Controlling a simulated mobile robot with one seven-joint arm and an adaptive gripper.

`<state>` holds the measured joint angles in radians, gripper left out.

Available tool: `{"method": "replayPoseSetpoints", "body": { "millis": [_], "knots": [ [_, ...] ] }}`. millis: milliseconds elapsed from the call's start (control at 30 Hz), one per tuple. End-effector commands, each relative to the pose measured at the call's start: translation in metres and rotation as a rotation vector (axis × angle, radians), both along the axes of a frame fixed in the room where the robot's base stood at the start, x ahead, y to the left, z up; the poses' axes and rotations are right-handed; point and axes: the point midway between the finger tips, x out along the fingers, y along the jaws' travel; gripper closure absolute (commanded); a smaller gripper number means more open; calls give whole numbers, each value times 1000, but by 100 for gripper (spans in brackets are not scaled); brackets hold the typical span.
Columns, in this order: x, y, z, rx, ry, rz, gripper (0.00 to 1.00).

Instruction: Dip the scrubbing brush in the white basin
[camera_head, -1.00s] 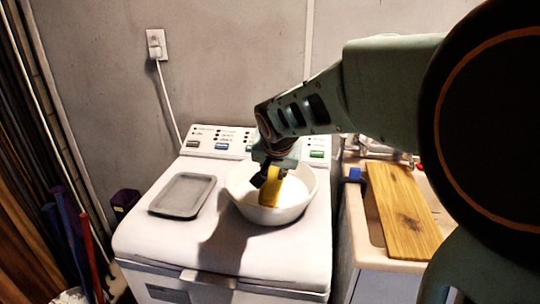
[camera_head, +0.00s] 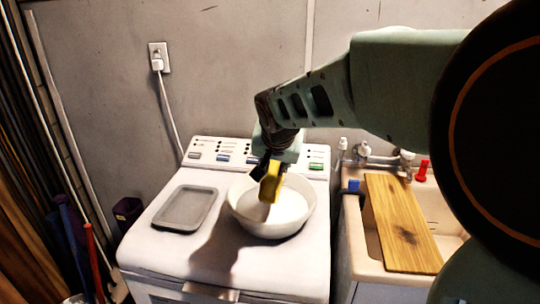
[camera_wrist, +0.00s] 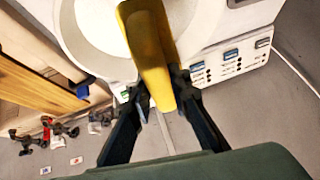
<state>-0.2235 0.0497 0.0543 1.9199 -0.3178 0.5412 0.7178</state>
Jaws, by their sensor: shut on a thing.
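The scrubbing brush (camera_head: 271,186) has a yellow body, and my gripper (camera_head: 266,168) is shut on it. In the wrist view the yellow brush (camera_wrist: 150,55) sits between the two dark fingers of my gripper (camera_wrist: 162,98). The white basin (camera_head: 246,222) stands on top of the white washing machine. The brush hangs down over the basin's opening, and pale white bristles seem to show at its lower end. I cannot tell whether the bristles touch what is inside the basin. The basin rim also shows in the wrist view (camera_wrist: 80,50).
A grey tray (camera_head: 186,208) lies on the washing machine (camera_head: 165,250) left of the basin. A sink (camera_head: 437,205) with a wooden board (camera_head: 403,225) across it stands to the right. A blue item (camera_head: 352,187) sits on the sink's edge. The machine's control panel (camera_head: 215,152) is behind.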

Motion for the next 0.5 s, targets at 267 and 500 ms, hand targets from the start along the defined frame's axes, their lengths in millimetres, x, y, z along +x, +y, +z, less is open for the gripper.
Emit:
{"method": "replayPoseSetpoints", "body": {
  "millis": [267,500],
  "knots": [
    [0,0,32,1,-1,0,100],
    [0,0,49,1,-1,0,100]
  ]
}}
